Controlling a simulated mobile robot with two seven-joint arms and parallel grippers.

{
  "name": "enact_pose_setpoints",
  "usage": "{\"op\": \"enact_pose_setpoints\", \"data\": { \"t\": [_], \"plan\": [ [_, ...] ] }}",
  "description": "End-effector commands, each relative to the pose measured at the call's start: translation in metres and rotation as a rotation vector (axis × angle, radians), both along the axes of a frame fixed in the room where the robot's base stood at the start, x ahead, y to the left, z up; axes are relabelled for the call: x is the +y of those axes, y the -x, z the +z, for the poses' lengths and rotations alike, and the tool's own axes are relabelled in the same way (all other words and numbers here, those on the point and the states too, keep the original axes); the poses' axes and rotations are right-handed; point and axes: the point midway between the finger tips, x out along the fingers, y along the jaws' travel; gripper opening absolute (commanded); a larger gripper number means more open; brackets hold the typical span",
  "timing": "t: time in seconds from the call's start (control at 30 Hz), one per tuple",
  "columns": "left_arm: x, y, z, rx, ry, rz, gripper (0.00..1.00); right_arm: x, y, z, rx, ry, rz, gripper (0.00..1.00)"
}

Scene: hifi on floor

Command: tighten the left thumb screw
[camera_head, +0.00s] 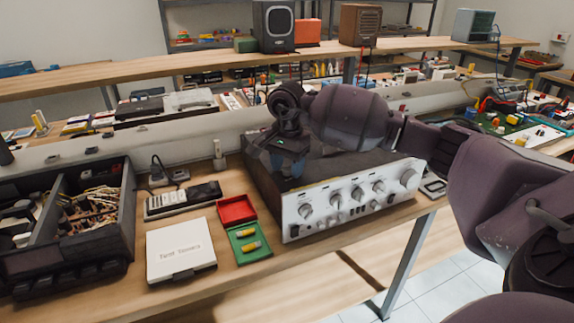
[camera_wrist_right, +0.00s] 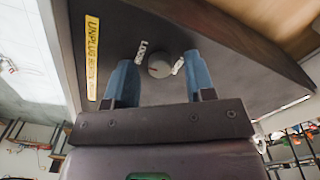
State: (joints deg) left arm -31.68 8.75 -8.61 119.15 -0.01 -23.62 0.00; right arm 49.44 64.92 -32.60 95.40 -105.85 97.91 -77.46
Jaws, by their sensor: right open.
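The hifi amplifier (camera_head: 352,200) has a silver front with several knobs and a dark top, and stands on the wooden bench. My right gripper (camera_head: 294,172) reaches over its top from the right; its fingertips are hard to make out there. In the right wrist view, a round grey thumb screw (camera_wrist_right: 159,66) sits on the dark panel. The blue fingers of the right gripper (camera_wrist_right: 160,76) are open, one on each side of the screw, with a gap to both. I cannot tell whether the tips are level with it. My left gripper is not in view.
A white label reading "LOOSE" (camera_wrist_right: 141,50) and a yellow warning strip (camera_wrist_right: 92,58) are on the panel. Left of the amplifier are a red and green case (camera_head: 246,240), a white box (camera_head: 181,250), a power strip (camera_head: 183,200) and a black parts box (camera_head: 112,225).

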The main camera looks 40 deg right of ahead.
Motion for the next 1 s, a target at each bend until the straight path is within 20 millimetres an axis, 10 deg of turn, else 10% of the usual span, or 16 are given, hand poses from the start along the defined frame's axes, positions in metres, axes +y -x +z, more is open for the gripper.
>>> {"op": "enact_pose_setpoints", "data": {
  "t": [0.17, 0.5, 1.0],
  "plan": [
    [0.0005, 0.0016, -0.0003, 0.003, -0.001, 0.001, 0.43, 0.0001, -0.0001, 0.0002, 0.000, 0.000, 0.000, 0.50],
    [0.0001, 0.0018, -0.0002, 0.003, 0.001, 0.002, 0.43, 0.0002, 0.0000, 0.0002, 0.000, -0.001, 0.000, 0.00],
    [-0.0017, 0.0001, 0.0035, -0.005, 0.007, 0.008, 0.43, 0.0004, 0.0000, 0.0014, -0.002, -0.002, -0.146, 0.00]
  ]
}}
